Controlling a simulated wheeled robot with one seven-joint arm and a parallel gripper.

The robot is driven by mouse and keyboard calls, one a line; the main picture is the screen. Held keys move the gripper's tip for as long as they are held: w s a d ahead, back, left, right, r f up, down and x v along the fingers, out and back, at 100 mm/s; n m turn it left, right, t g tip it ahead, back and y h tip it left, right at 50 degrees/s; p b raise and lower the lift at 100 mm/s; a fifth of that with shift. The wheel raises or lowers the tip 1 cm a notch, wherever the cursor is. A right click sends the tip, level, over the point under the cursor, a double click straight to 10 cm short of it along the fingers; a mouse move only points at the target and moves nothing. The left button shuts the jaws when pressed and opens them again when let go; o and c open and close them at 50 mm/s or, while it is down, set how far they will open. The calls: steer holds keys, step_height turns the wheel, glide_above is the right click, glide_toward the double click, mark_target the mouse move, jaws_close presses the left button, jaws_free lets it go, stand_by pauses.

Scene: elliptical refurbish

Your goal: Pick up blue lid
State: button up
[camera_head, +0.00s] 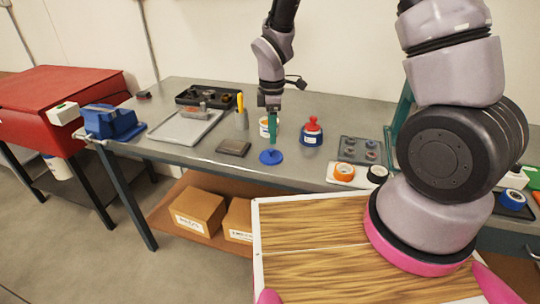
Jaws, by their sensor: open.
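The blue lid (271,157) is a small round disc with a knob. It lies flat near the front edge of the grey workbench (205,155). My gripper (272,136) hangs from above, pointing down over the lid with green fingers. Its fingertips are just above the lid's knob; I cannot tell whether they touch it. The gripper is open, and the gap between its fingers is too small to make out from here. A white container (263,129) stands behind the gripper and is partly hidden by it.
A blue jar with a red top (312,133) stands close to the right of the gripper. Farther left are a grey tray (186,128) and a blue vise-like tool (112,122). Tape rolls (344,170) sit at the right.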

mark_target(271, 149)
step_height(271, 149, down, 6)
steer(key=shift+a+r, duration=0.15)
stand_by(0.3)
jaws_close()
